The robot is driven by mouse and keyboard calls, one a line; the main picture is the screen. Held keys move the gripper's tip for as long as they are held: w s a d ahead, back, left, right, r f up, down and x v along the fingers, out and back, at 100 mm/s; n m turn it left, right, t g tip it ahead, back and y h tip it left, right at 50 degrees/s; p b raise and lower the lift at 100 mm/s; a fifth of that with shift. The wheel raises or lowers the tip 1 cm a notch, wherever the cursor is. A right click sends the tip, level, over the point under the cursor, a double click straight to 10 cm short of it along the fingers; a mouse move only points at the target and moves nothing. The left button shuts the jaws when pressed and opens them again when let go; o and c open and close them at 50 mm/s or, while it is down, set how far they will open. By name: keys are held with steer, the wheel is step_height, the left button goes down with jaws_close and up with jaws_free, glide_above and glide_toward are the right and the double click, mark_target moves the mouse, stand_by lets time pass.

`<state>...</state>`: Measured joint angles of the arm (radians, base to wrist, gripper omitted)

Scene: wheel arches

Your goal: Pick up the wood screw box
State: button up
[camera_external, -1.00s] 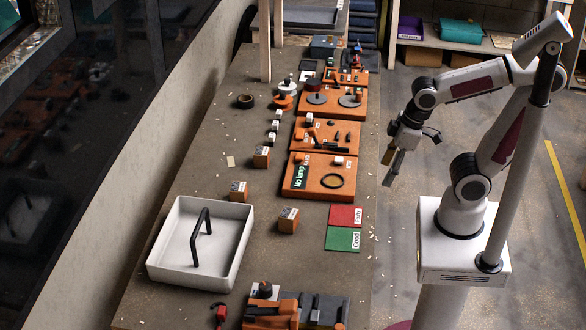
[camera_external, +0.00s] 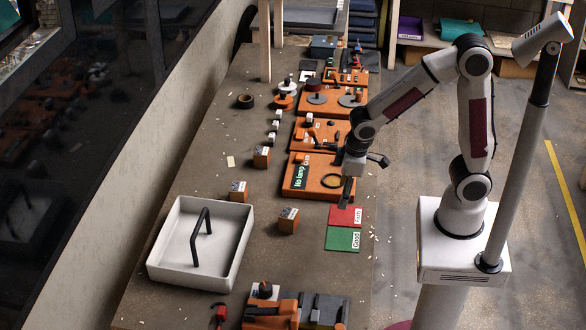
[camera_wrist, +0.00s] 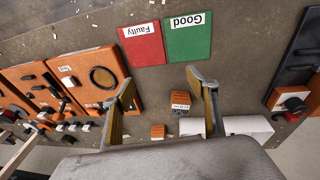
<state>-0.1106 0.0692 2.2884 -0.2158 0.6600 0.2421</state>
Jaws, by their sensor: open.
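Three small orange-brown boxes with white labels stand on the table: one right of the white tray (camera_external: 288,221), one behind the tray (camera_external: 238,192) and one farther back (camera_external: 261,158). I cannot read which is the wood screw box. In the wrist view, one box (camera_wrist: 180,100) shows between my fingers, nearer the right one, and another (camera_wrist: 157,131) lies lower, partly hidden. My gripper (camera_external: 346,193) is open and empty, above the table's right side by the red card, with its fingers spread in the wrist view (camera_wrist: 161,84).
A white tray (camera_external: 160,265) with a black handle stands at the left front. Red (camera_external: 342,215) and green (camera_external: 340,239) cards lie right of the nearest box. Orange boards (camera_external: 290,185) with parts line the right side. Bare table lies around the boxes.

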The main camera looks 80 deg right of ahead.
mark_target(292, 213)
steer(key=shift+m+t, duration=0.4)
steer(key=shift+m, duration=0.1)
steer(key=w+f, duration=0.4)
steer(key=w, duration=0.1)
steer(key=w+a+f, duration=0.1)
steer(key=w, duration=0.1)
steer(key=shift+w+a+f, duration=0.1)
steer(key=shift+w+f, duration=0.3)
steer(key=shift+m+t, duration=0.6)
steer(key=shift+t, duration=0.2)
steer(key=w, duration=0.3)
steer(key=w+a+r, duration=0.1)
steer(key=w, duration=0.1)
steer(key=shift+w+a+r+m, duration=0.1)
steer(key=shift+w+a+m, duration=0.1)
steer(key=shift+w+m, duration=0.1)
steer(key=shift+x, duration=1.3)
steer(key=shift+x, duration=2.6)
steer(key=shift+a, duration=0.1)
